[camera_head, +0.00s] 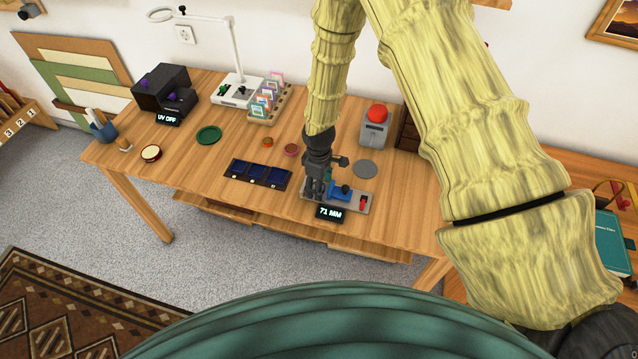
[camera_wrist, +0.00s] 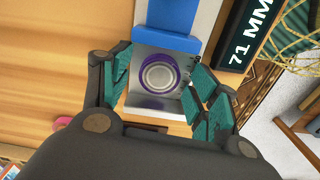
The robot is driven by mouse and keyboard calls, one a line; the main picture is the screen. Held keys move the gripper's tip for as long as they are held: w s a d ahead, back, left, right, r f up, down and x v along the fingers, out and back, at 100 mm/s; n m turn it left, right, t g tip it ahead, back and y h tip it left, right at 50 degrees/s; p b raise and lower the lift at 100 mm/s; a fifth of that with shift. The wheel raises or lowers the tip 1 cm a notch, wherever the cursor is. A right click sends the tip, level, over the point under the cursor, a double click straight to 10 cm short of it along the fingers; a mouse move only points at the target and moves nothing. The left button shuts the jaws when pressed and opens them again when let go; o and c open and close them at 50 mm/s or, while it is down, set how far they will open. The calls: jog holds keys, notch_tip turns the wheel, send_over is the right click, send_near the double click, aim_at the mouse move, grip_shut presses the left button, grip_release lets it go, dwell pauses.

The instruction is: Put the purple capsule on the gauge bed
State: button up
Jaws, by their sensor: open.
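The purple capsule (camera_wrist: 158,75), a round silvery disc with a purple ring, shows in the wrist view between my fingers. It sits against the bare metal of the gauge bed (camera_wrist: 156,107), beside the blue block (camera_wrist: 166,43). My gripper (camera_head: 315,196) points down at the left end of the gauge in the head view. In the wrist view the teal-padded fingers (camera_wrist: 160,92) stand apart on either side of the capsule, with a visible gap. The gauge display (camera_head: 329,212) reads 71 MM. In the head view the capsule is hidden by my gripper.
A dark blue three-part tray (camera_head: 258,174) lies left of the gauge. A grey disc (camera_head: 365,169) and a red-button box (camera_head: 375,125) stand behind it. Small round pieces (camera_head: 291,149) and a green disc (camera_head: 208,134) lie farther back.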

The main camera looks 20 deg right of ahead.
jog(key=shift+r, duration=0.25)
notch_tip(320, 180, up, 12)
jog(key=b, duration=0.4)
dwell(0.4)
jog(key=shift+f, duration=0.1)
dwell(1.0)
